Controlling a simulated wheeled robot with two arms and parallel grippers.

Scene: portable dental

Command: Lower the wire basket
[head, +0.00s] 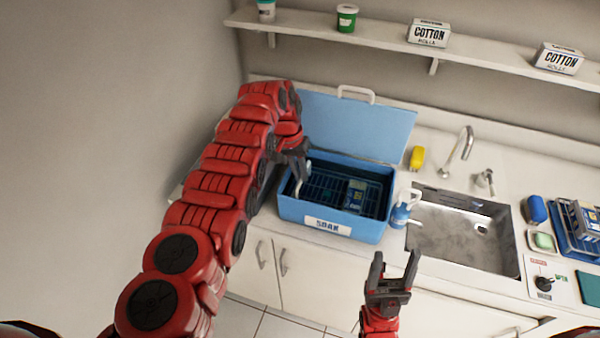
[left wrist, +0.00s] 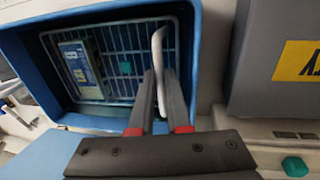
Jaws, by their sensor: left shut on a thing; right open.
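The wire basket (head: 325,187) sits inside the blue tub (head: 300,212) labelled SOAK, whose lid (head: 360,125) stands open behind it. It also shows in the left wrist view (left wrist: 125,45), with a box-like blue and yellow item (left wrist: 80,68) in it. My left gripper (head: 299,178) is at the tub's left side, shut on the basket's pale upright handle (left wrist: 159,50). How far the basket is above the tub floor, I cannot tell. My right gripper (head: 393,268) is open and empty in front of the counter.
A blue-and-white bottle (head: 401,212) stands between the tub and the sink (head: 460,235). A yellow item (head: 417,157) is behind. A blue rack (head: 575,232) stands at the far right. A shelf (head: 390,45) runs above.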

